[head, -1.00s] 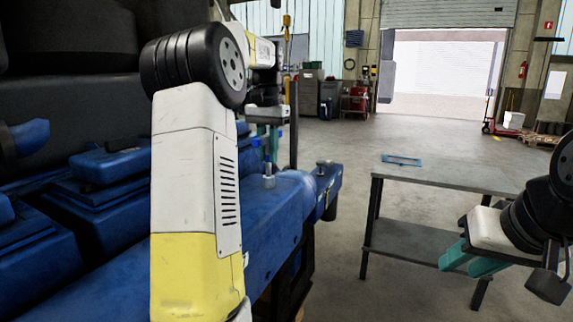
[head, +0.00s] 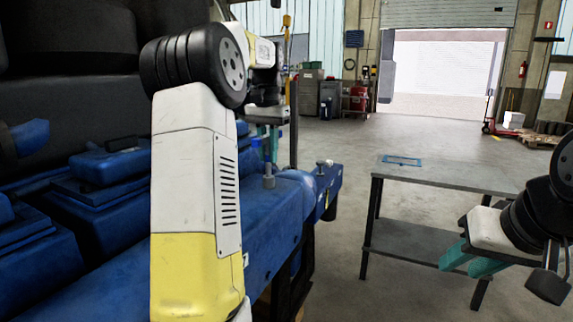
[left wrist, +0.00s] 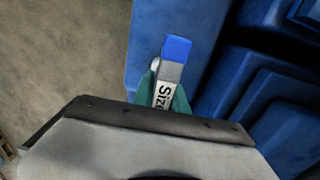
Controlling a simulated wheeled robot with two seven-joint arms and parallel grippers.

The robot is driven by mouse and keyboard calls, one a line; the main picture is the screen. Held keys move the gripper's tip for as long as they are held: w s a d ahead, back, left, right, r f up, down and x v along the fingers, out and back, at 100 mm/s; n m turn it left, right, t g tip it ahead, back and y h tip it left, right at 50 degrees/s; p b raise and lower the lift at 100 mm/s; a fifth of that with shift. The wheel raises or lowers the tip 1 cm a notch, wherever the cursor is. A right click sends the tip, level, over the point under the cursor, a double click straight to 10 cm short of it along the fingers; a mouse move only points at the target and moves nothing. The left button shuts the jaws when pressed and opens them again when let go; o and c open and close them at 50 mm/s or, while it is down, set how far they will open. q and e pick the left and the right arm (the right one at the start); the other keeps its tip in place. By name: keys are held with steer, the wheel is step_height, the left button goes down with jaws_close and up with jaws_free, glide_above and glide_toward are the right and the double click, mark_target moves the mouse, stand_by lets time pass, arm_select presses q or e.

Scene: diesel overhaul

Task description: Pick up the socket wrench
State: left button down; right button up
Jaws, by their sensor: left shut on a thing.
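The socket wrench (left wrist: 165,80) shows in the left wrist view as a grey bar with a blue end and the letters "Size" on its side. It sits between the teal fingers of my left gripper (left wrist: 163,97), which is shut on it. In the head view my left gripper (head: 268,143) points down over the blue engine beam, and a small blue part of the wrench (head: 255,141) shows beside the fingers. The lower end of the wrench is hard to make out. My right gripper (head: 470,262) looks open and empty, in front of the grey table.
The blue engine block (head: 270,240) fills the left, with a grey bolt-like part (head: 268,181) below the left gripper and another fitting (head: 324,164) farther along. A grey table (head: 450,178) holds a flat blue frame (head: 402,160). The floor between is clear.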

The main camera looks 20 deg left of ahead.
arm_select(q)
steer(key=shift+r, duration=0.2)
steer(key=shift+r, duration=0.9)
steer(key=shift+s+r, duration=0.2)
steer(key=shift+r, duration=0.6)
steer(key=s+d+r, duration=0.1)
steer(key=s+d, duration=0.3)
steer(key=s, duration=1.1)
steer(key=shift+r, duration=0.15)
steer(key=c, duration=1.9)
jaws_free()
jaws_close()
